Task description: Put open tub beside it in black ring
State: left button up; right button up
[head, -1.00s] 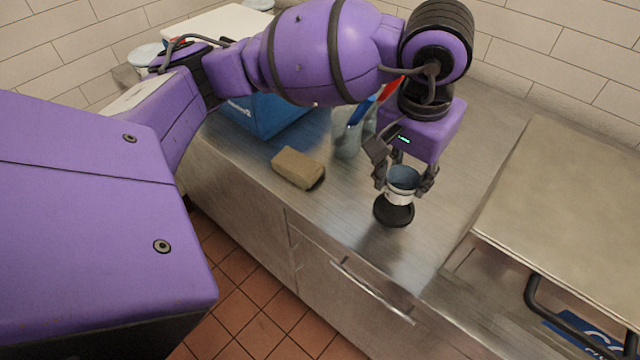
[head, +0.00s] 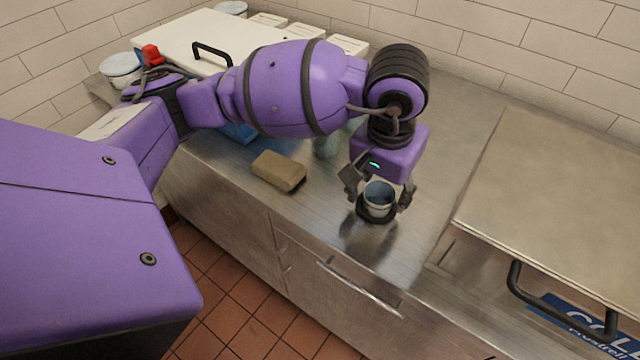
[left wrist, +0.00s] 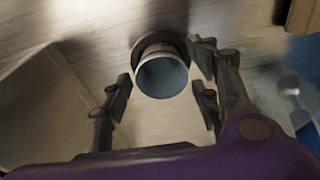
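The open tub (head: 379,194), pale with a grey-blue inside, stands upright at the black ring (head: 376,217) on the steel counter. The ring shows around the tub's lower part, and the tub looks seated in it. In the left wrist view the tub (left wrist: 163,76) is seen from above, with part of the ring (left wrist: 142,45) behind it. My left gripper (head: 378,195) is open, one finger on each side of the tub. The left wrist view shows a clear gap at the left finger and a smaller one at the right. My right gripper is out of view.
A tan block (head: 279,170) lies left of the tub. A glassy container (head: 326,146) and a white-lidded blue box (head: 150,30) stand behind, partly hidden by my arm. A steel lid (head: 560,190) with a black handle is at the right. The counter's front edge is close to the ring.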

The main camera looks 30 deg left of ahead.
aim_at(373, 214)
pick_arm(q)
jog(key=shift+r, duration=0.15)
jog(key=shift+r, duration=0.2)
notch_tip(373, 214, up, 12)
jog(key=s, duration=0.1)
jog(key=shift+s, duration=0.35)
jog(key=shift+f, duration=0.15)
jog(key=shift+c, duration=0.4)
